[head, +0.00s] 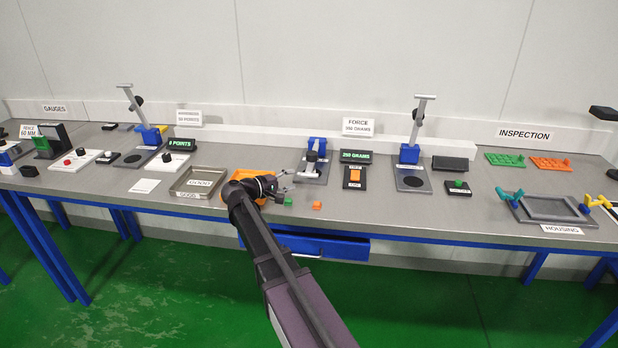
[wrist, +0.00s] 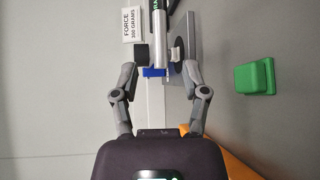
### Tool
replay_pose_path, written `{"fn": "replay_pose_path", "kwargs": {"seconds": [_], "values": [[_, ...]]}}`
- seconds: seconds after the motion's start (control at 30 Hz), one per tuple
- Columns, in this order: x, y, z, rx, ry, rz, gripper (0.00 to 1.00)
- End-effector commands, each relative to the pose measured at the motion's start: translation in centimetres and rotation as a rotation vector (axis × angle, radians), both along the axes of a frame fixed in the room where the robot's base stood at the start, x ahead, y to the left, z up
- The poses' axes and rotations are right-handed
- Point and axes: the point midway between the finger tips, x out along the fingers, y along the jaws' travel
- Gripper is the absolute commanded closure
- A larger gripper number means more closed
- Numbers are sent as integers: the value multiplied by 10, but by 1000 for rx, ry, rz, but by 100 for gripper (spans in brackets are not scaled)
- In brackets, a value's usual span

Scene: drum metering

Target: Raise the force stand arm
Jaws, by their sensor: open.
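The force stand (head: 308,172) stands behind the FORCE area of the bench, with a grey plate and a blue upright. Its arm (head: 314,148) is low, close over the plate, with a dark part at its front. In the wrist view a silver bar with a blue end (wrist: 154,72) lies ahead, lined up between the fingers; a dark round disc (wrist: 174,52) is beside it. My gripper (head: 287,181) is open and empty, left of and in front of the stand; it also shows in the wrist view (wrist: 160,72). No contact with the stand is visible.
An orange tray (head: 229,181) lies under my gripper. A green block (head: 287,201) and orange block (head: 317,206) lie in front. A display (head: 356,156) reads 250 GRAMS. Another stand (head: 413,155) to the right has its arm raised. A blue drawer (head: 320,245) juts out below.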

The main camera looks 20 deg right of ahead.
Motion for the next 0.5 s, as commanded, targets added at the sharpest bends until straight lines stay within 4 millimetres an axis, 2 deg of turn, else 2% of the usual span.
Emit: {"fn": "replay_pose_path", "kwargs": {"seconds": [0.2, 0.5], "values": [[6, -34, -6, 0, 1, -4, 42], [13, -68, -10, 0, -1, -2, 42]]}}
